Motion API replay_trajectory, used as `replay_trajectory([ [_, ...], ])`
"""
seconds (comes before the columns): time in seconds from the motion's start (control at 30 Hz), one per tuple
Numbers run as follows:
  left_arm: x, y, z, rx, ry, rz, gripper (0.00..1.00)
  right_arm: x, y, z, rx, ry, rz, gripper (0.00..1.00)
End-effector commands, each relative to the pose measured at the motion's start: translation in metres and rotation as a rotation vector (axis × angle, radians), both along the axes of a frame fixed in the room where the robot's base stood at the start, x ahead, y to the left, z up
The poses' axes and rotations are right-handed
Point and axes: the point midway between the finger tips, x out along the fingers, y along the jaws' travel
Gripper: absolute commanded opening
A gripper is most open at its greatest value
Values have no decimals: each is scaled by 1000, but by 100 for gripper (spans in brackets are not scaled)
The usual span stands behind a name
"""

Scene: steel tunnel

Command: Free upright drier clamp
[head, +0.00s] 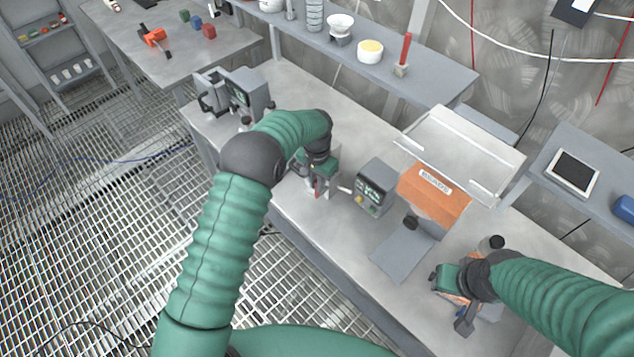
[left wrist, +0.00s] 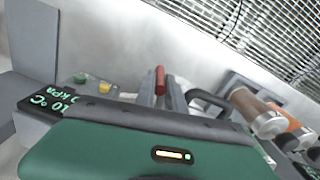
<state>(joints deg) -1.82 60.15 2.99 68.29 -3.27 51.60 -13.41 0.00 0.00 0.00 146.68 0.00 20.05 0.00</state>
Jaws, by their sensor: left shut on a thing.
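My left gripper (head: 318,190) reaches down over the workbench beside the small control box (head: 375,188). In the left wrist view its two dark fingers (left wrist: 168,100) are shut on a slim red handle (left wrist: 160,78), likely part of the clamp. My gripper hides the rest of the clamp. A brown cylinder (left wrist: 252,108) and an orange cylinder (left wrist: 288,128) with pale ends lie to the right in the wrist view. My right gripper (head: 450,302) has its fingers apart above an orange thing at the bench's front right.
Grey equipment (head: 245,92) stands at the bench's far left. A shelf (head: 440,82) runs behind. Bare bench lies between.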

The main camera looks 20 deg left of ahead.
Motion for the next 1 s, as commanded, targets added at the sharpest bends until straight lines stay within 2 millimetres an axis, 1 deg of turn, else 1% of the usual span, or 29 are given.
replay_trajectory([
  [0.37,0,-2,1,15,-11,-3,0,0,0,-1,0,0,0,36],
  [0.47,-3,-7,-1,77,-43,-8,0,0,0,-5,0,0,0,36],
  [0.7,-10,-19,-8,270,-155,-7,0,0,0,-25,0,0,0,36],
  [0.83,-11,-21,-6,316,-185,-2,0,0,0,-28,0,0,0,36],
  [1.0,-11,-22,-4,323,-190,0,0,0,0,-27,0,0,0,36],
])
